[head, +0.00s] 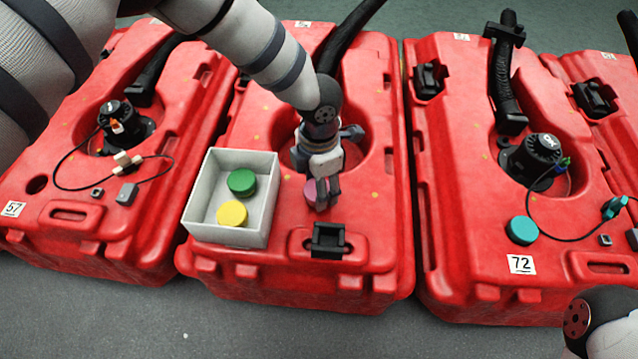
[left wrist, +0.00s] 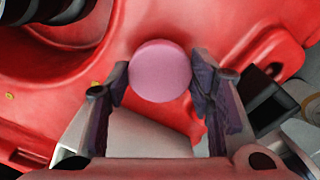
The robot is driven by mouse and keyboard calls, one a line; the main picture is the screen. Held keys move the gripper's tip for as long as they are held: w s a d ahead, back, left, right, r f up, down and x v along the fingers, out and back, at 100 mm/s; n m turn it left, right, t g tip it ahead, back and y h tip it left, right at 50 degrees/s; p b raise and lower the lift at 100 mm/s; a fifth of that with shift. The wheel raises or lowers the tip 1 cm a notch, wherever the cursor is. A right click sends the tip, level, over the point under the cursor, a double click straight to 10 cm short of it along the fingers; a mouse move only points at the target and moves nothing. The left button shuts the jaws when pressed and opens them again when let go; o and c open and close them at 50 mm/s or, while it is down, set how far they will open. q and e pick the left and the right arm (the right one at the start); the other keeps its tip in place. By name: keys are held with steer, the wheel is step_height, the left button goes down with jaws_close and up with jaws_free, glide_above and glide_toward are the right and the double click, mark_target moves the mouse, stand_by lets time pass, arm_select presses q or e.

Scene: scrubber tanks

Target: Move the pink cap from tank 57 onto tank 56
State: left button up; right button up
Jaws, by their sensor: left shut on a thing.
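The pink cap (head: 312,192) is between the fingers of my left gripper (head: 323,200), which is shut on it. In the left wrist view the cap (left wrist: 160,70) shows as a pink disc at the fingertips, over red tank surface. The gripper is over the middle tank (head: 270,270), behind its black front latch. I cannot tell whether the cap touches the tank. No readable number shows on the middle tank's front. Tank 57 (head: 60,235) stands to the left, its label readable, with no pink cap visible on it. My right gripper is out of view.
A white open box (head: 200,236) on the middle tank's front left holds a green cap (head: 242,182) and a yellow cap (head: 232,214). Tank 72 (head: 480,285) stands to the right with a teal cap (head: 522,230). Thin black cords lie on tanks 57 and 72.

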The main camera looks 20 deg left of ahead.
arm_select(q)
steer(key=shift+f, duration=0.2)
steer(key=o, duration=0.9)
steer(key=shift+o, duration=0.2)
steer(key=shift+r, duration=0.15)
step_height(320, 180, up, 12)
steer(key=p, duration=0.4)
